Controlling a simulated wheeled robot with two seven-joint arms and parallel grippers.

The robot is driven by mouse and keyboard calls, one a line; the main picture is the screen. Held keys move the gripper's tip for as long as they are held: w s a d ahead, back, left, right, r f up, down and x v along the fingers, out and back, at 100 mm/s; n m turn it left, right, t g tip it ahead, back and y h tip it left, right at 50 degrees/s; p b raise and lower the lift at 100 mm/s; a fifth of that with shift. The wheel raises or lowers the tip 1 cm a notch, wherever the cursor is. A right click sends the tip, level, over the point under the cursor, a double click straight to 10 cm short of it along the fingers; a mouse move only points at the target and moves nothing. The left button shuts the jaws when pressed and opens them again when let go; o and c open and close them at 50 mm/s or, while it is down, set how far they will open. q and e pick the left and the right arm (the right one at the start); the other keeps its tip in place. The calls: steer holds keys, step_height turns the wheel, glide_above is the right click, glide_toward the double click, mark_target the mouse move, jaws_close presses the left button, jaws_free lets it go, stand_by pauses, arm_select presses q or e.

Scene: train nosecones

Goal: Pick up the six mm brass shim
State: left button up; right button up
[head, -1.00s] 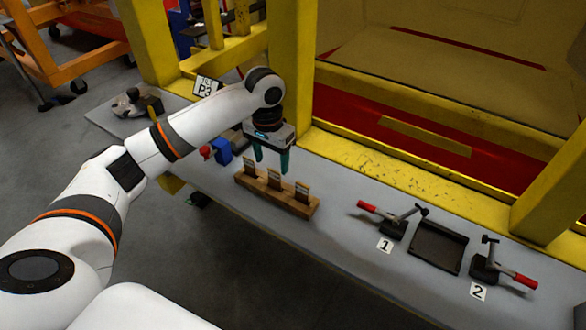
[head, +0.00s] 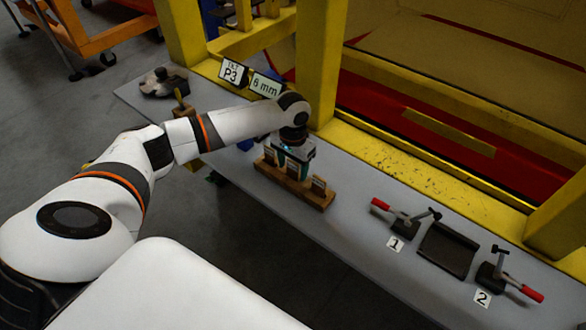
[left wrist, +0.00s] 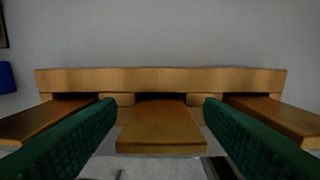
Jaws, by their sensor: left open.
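A wooden rack (head: 300,194) stands on the grey bench and holds three upright plates in a row. In the left wrist view they are brass-brown: a left plate (left wrist: 48,118), a middle plate (left wrist: 160,128) and a right plate (left wrist: 280,116). Their thickness marks cannot be read, so I cannot tell which is the six mm shim. My left gripper (head: 291,165) points down at the rack. Its green fingers are open, one on each side of the middle plate, with gaps showing between them and it. My right gripper is not in view.
A "6 mm" sign (head: 265,86) stands beside a P3 sign (head: 231,73) behind my arm. Red-handled clamps 1 (head: 401,222) and 2 (head: 497,276) flank a dark tray (head: 448,250) on the right. Yellow frame posts (head: 322,65) rise behind the rack.

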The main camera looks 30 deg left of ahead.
arm_select(q)
steer(key=shift+f, duration=0.75)
steer(key=shift+r, duration=0.1)
steer(key=c, duration=1.2)
steer(key=shift+o, duration=0.2)
